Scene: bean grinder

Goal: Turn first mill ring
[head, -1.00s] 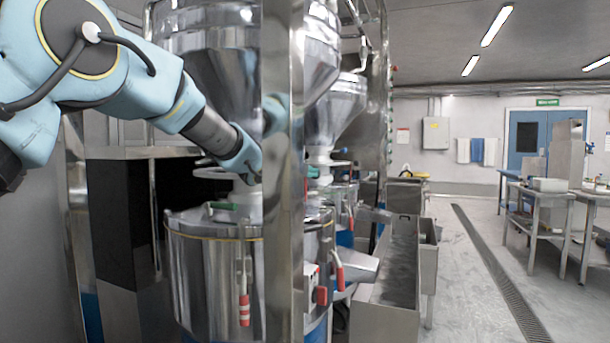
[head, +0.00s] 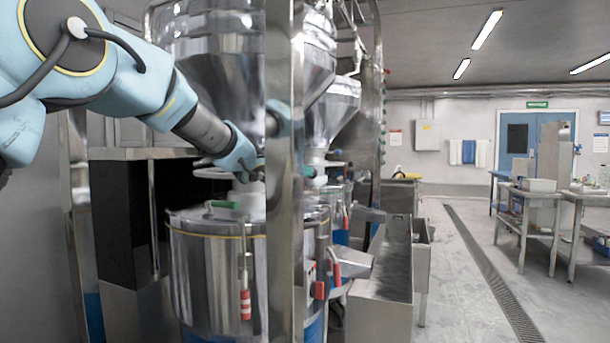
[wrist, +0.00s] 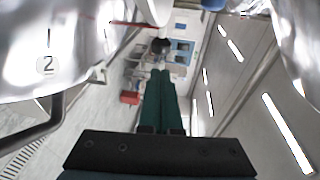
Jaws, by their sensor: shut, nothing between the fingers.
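The nearest mill is a steel drum (head: 207,275) with a yellow line around its upper edge, under a steel hopper (head: 205,75). A green-handled lever (head: 225,205) lies at its top. I cannot tell for certain which part is the ring. My gripper (head: 256,174) is at the neck between hopper and drum, just above the drum top, partly hidden by the steel post. In the wrist view my green fingers (wrist: 161,72) are together with nothing between them. A dark round knob (wrist: 160,46) shows beyond their tips. Whether my gripper touches the mill cannot be told.
An upright steel post (head: 284,180) stands in front of the mill, close to my gripper. A second mill hopper (head: 335,110) is behind it. A steel trough (head: 385,285) stands to the right, with open floor beyond. A hopper marked 2 (wrist: 50,80) shows in the wrist view.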

